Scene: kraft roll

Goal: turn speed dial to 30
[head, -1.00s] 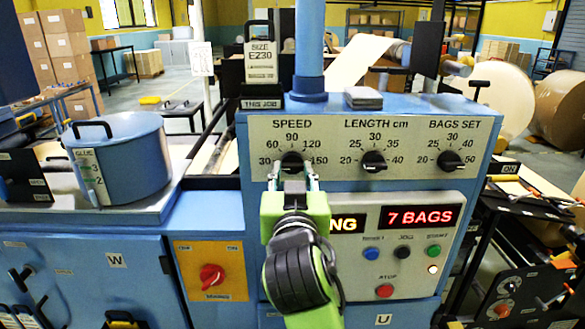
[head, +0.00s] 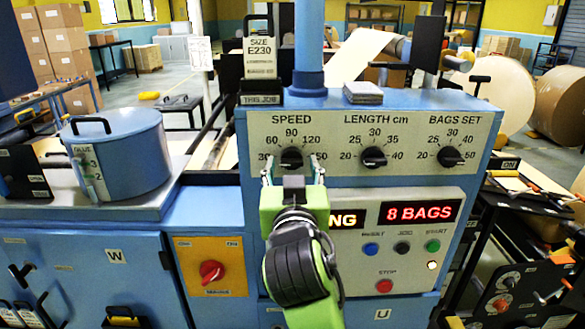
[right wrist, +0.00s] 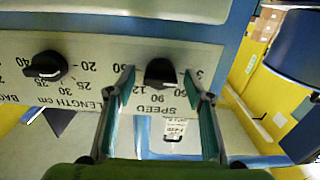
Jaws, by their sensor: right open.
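The speed dial (head: 291,158) is a black knob on the grey panel (head: 340,128), ringed by numbers from 30 at lower left to 150 at lower right. Its bar looks roughly level; I cannot tell its exact reading. My right gripper (head: 292,171) is open in front of the dial, its fingers spread to either side of the knob's lower part. In the right wrist view, upside down, the dial (right wrist: 160,72) sits between the separated fingertips (right wrist: 159,76), with a gap on each side. Its 30 label is mostly hidden by a finger there. My left gripper is not in view.
The length dial (head: 374,158) and bags-set dial (head: 451,157) are on the same panel, to the right. Below are a lit display (head: 420,213) reading 8 BAGS, push buttons and a red stop button (head: 384,286). A red mains switch (head: 211,272) is at lower left.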

